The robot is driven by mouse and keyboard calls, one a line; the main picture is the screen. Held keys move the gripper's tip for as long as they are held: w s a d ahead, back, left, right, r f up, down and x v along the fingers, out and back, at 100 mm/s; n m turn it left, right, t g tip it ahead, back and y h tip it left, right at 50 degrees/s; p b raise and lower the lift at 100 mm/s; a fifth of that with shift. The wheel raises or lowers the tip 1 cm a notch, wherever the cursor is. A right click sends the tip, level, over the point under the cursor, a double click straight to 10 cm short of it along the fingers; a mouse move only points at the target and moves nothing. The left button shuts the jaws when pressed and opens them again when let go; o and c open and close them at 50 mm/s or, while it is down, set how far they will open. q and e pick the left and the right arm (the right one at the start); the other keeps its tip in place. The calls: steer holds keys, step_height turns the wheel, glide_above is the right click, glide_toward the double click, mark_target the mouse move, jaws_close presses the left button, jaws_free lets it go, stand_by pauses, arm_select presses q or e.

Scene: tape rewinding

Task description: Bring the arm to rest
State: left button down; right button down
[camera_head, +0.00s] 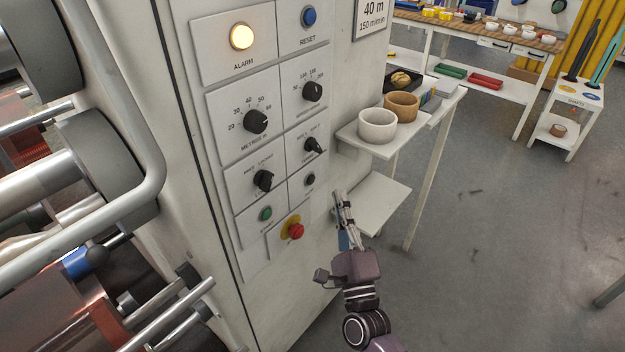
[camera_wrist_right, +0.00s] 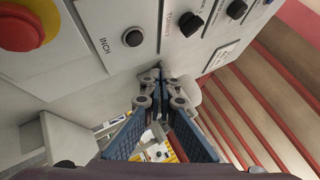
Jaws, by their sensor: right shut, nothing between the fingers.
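My right gripper (camera_head: 341,205) is in front of the control panel's lower right edge, to the right of the red emergency button (camera_head: 296,231). Its fingers point up and it is empty. In the right wrist view the gripper (camera_wrist_right: 163,75) shows its fingers shut together, close to the panel face, below the black INCH button (camera_wrist_right: 133,37). I cannot tell whether the tips touch the panel. The INCH button also shows in the head view (camera_head: 310,180), above and left of the fingertips. My left gripper is not in view.
The panel has black knobs (camera_head: 256,121), a lit ALARM lamp (camera_head: 241,36) and a green button (camera_head: 265,214). A white side shelf (camera_head: 372,203) lies just behind my right gripper. Machine rollers (camera_head: 100,165) fill the left. Floor (camera_head: 480,230) at the right is clear.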

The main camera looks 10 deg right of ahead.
steer(key=shift+f, duration=0.1)
step_height(320, 180, down, 23)
steer(key=s+a+n+g+y, duration=0.25)
steer(key=n+g, duration=0.35)
steer(key=n, duration=0.3)
steer(key=s+f+n+g, duration=0.3)
steer(key=s+f, duration=0.1)
steer(key=f, duration=0.4)
steer(key=s+f+n+g, duration=0.2)
steer(key=s+f, duration=0.3)
steer(key=f, duration=0.4)
steer(key=s+d+f+n+g, duration=0.3)
steer(key=s+f+n+g, duration=0.2)
steer(key=s+f, duration=0.85)
steer(key=s+d+f+n+g, duration=0.1)
steer(key=s+f+g, duration=0.1)
steer(key=s, duration=0.6)
steer(key=s+d+f+n+g+h, duration=0.1)
steer(key=s+d+f+n+g, duration=0.1)
steer(key=s, duration=0.6)
steer(key=s+d+f+n+g, duration=0.2)
steer(key=s+f, duration=0.1)
steer(key=s, duration=0.4)
steer(key=shift+s+d+f+h, duration=0.2)
steer(key=shift+s+f+h, duration=0.15)
steer(key=shift+s, duration=0.05)
steer(key=shift+w+n, duration=0.15)
steer(key=shift+n, duration=0.15)
